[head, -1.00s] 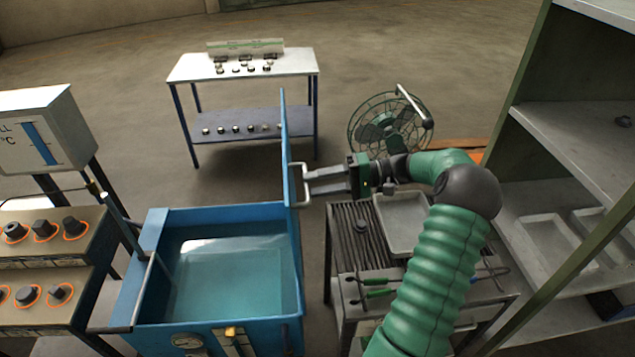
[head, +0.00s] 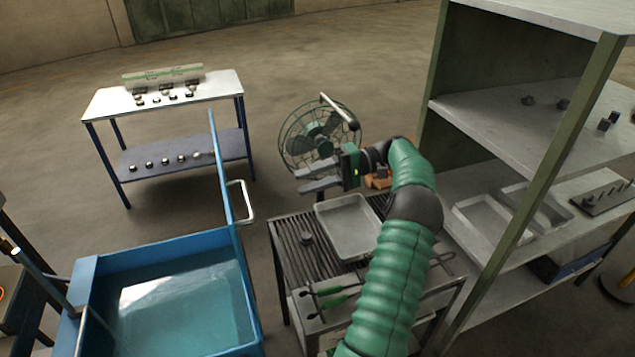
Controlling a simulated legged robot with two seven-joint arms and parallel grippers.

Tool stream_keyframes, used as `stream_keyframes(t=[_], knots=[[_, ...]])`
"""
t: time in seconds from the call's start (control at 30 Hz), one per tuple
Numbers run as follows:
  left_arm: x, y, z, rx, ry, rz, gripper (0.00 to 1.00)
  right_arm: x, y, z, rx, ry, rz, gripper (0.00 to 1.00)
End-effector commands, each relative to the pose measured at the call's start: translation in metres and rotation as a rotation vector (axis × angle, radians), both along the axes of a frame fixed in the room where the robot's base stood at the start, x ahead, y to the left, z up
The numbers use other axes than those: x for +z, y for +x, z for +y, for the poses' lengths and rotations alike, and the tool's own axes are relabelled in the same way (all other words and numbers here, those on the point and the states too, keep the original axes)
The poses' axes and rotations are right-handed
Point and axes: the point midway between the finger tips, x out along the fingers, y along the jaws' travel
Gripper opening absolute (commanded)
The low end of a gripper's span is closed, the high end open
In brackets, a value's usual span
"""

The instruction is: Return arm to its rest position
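My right gripper (head: 318,178) is at the end of the green sleeved arm that comes in from the bottom. Its two grey fingers point left, are spread apart and hold nothing. It hangs above the back edge of the slatted cart (head: 290,247), to the right of the tank lid's white handle (head: 242,202) and clear of it. The blue lid (head: 219,165) stands upright at the right side of the water tank (head: 172,290). My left gripper is not in view.
A grey tray (head: 347,228) and green-handled tongs (head: 335,301) lie on the cart, close to my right arm. A fan (head: 312,140) stands behind the gripper. A shelf unit (head: 520,130) stands to the right. Open floor lies between tank and back table (head: 165,93).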

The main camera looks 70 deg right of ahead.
Motion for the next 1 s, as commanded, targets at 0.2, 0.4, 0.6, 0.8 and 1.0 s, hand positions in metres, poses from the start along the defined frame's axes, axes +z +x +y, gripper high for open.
stream_keyframes(t=[0.2,0.4,0.6,0.8,1.0], knots=[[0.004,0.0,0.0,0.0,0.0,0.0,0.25,0.004,-0.019,-0.016,-0.001,-0.002,-0.001,0.34],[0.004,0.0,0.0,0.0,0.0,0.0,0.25,0.005,-0.021,-0.017,-0.001,-0.001,0.001,0.34],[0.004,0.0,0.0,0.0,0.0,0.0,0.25,0.004,-0.02,-0.017,-0.001,-0.001,0.001,0.34],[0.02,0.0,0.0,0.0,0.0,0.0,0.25,0.021,-0.02,-0.018,-0.001,-0.002,0.0,0.34],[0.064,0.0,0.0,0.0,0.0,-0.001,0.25,0.064,-0.02,-0.018,-0.001,-0.002,0.0,0.34]])
